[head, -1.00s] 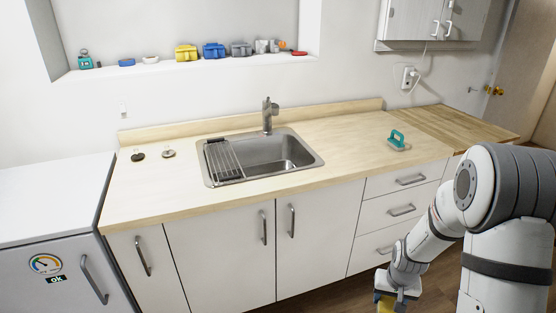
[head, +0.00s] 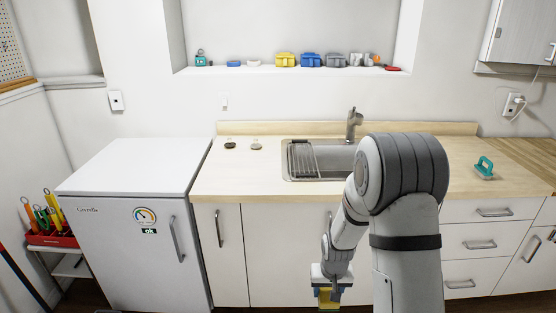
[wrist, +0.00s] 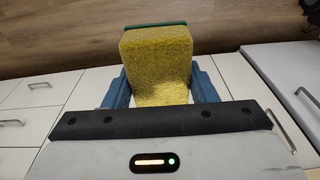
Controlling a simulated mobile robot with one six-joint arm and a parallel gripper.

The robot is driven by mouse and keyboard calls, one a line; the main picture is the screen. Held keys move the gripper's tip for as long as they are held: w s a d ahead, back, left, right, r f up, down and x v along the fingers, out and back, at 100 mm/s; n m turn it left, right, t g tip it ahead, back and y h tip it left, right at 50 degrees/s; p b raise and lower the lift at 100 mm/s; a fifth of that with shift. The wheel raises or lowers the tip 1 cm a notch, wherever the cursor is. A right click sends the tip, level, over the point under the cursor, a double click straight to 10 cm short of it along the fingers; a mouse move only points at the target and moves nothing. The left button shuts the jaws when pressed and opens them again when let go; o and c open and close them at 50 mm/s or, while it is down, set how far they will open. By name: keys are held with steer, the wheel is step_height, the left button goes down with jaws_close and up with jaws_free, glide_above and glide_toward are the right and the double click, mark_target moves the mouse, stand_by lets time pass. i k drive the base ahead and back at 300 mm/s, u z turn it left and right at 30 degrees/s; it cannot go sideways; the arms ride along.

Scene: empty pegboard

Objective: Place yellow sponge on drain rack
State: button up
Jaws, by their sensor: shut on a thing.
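The yellow sponge (wrist: 158,62) with a green layer is held between the blue fingers of my gripper (wrist: 160,88) in the wrist view. In the head view my gripper (head: 327,290) hangs low in front of the cabinets, with the sponge (head: 327,302) at the bottom. The drain rack (head: 304,160) is a wire rack over the left part of the sink (head: 330,178), on the counter. My gripper is below counter height, in front of the rack. My arm hides the right part of the sink.
A teal-handled brush (head: 484,168) stands on the counter at right. Two small round items (head: 242,146) lie left of the sink. A white fridge (head: 130,235) stands at left. The counter (head: 230,180) front is clear. A shelf (head: 270,71) above holds several items.

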mark_target(303, 167)
steer(key=u, duration=0.1)
steer(key=i, duration=1)
